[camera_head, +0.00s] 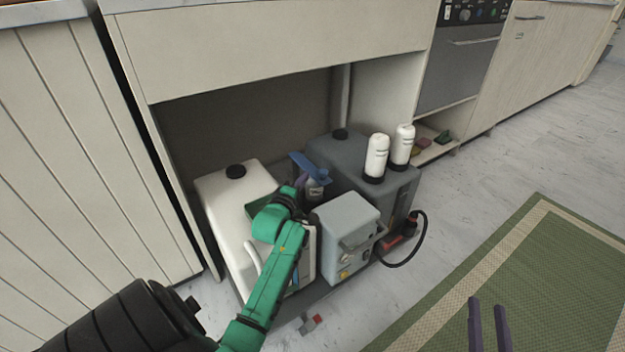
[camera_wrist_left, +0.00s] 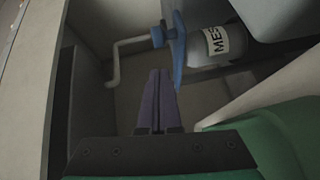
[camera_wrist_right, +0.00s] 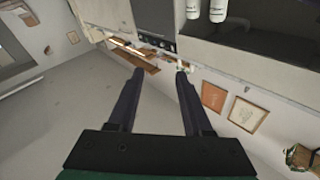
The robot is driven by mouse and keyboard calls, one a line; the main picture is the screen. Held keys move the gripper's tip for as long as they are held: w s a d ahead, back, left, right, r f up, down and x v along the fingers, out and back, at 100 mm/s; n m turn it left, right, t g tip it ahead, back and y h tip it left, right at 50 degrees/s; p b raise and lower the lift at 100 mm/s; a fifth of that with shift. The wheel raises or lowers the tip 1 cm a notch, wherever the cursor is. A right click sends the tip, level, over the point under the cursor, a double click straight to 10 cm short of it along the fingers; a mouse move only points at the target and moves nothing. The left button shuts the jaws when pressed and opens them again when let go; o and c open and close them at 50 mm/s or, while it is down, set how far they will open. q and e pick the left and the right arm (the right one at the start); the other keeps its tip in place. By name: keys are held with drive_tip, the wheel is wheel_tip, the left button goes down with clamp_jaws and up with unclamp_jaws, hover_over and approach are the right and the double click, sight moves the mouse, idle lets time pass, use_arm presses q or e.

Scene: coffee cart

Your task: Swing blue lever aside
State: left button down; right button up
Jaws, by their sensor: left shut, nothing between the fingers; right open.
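The blue lever (camera_head: 309,166) sits on top of a small grey canister (camera_head: 317,187) between the white jug and the grey tank. In the left wrist view the lever (camera_wrist_left: 177,45) stands beside the canister (camera_wrist_left: 222,45), whose label partly reads "MES". My left gripper (camera_head: 299,181) reaches in from above the white jug. Its purple fingers (camera_wrist_left: 160,72) are shut and empty, with their tips close to the lever's lower end; I cannot tell whether they touch. My right gripper (camera_head: 486,302) is open and empty over the green mat, far from the lever.
A white jug (camera_head: 221,200) stands left, a dark grey tank (camera_head: 340,158) behind, and a light grey box (camera_head: 349,219) in front right. Two white bottles (camera_head: 376,157) stand on the tank. A bent grey pipe (camera_wrist_left: 113,62) is left of the lever. Cabinet walls enclose the niche.

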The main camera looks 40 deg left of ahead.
sight(314, 177)
use_arm(q)
drive_tip(key=w, duration=0.1)
drive_tip(key=w+d+b, duration=0.1)
drive_tip(key=shift+w+d+f, duration=0.15)
drive_tip(key=shift+w+f, duration=0.05)
drive_tip(key=shift+w, duration=0.1)
use_arm(e)
wheel_tip(314, 177, up, 18)
drive_tip(key=w+d+n+t+y, duration=0.1)
drive_tip(key=d+t+y, duration=0.1)
drive_tip(key=t, duration=0.3)
drive_tip(key=shift+w+t, duration=0.15)
drive_tip(key=shift+t, duration=0.25)
use_arm(q)
drive_tip(key=shift+w, duration=0.15)
use_arm(e)
drive_tip(key=shift+w, duration=0.1)
